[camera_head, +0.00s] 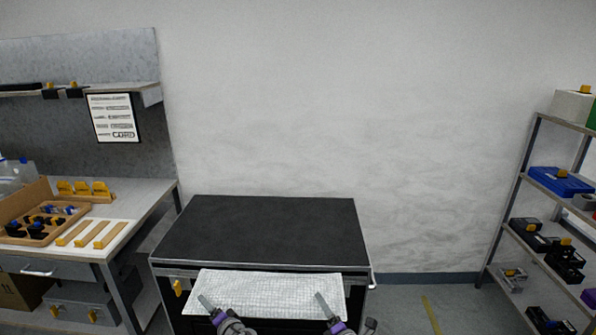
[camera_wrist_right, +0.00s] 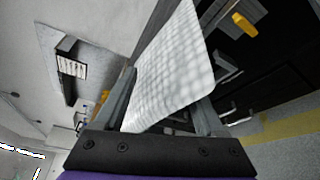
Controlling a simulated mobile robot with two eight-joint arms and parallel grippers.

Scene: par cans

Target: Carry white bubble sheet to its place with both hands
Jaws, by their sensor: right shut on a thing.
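The white bubble sheet (camera_head: 268,292), pale with a fine grid of bumps, is spread out in front of the dark-topped cabinet, near its front edge. My right gripper (camera_head: 322,299) is shut on the sheet's near edge, towards the right. In the right wrist view the sheet (camera_wrist_right: 178,62) runs up and away from between the fingers of this gripper (camera_wrist_right: 165,115). My left gripper (camera_head: 206,302) is at the sheet's near left part, one finger lying over it. Its other finger is hidden, so its grip is unclear.
The cabinet's black top (camera_head: 265,228) is bare. A workbench (camera_head: 120,200) with a wooden tray (camera_head: 40,222) and wooden strips stands at the left. A shelf rack (camera_head: 510,215) with boxes and tools stands at the right. Floor shows between cabinet and rack.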

